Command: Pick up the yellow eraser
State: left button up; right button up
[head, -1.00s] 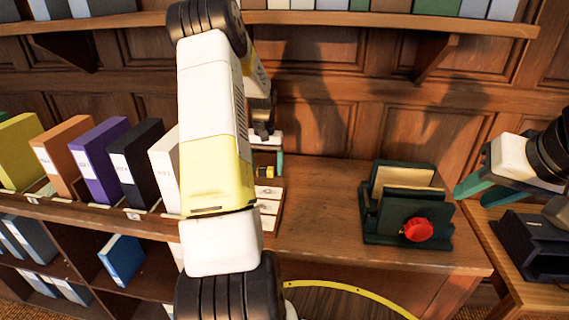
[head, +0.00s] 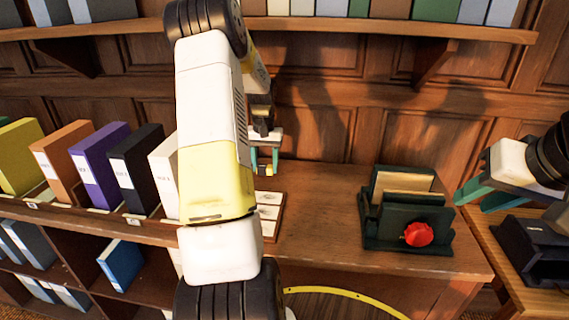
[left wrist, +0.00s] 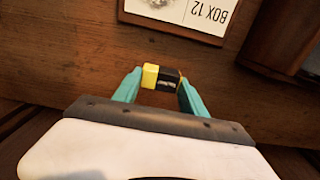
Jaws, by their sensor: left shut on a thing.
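The yellow eraser (left wrist: 149,76) has a black band with small print and sits between the teal fingers of my left gripper (left wrist: 160,82) in the left wrist view. The fingers are shut on its two ends. In the head view, the left gripper (head: 265,160) is above the wooden cabinet top, and a small part of the eraser (head: 264,169) shows between its fingers. My left arm hides much of the area there. My right gripper (head: 478,198) is at the right edge with its teal fingers apart, and nothing shows between them.
A tray with white label cards (head: 270,212) lies on the cabinet top (head: 320,225). Coloured binders (head: 97,160) line the left. A shelf (head: 350,22) runs above. The cabinet top's middle is clear.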

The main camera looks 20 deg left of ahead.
pick_arm(q)
jog(key=s+d, duration=0.3)
jog(key=s, duration=0.1)
jog(key=s+d+r, duration=0.1)
jog(key=s+d, duration=0.2)
jog(key=s, duration=0.2)
jog(key=s+d+r, duration=0.1)
jog(key=s+d, duration=0.2)
jog(key=s, duration=0.1)
jog(key=shift+s+r, duration=0.1)
jog(key=shift+s, duration=0.05)
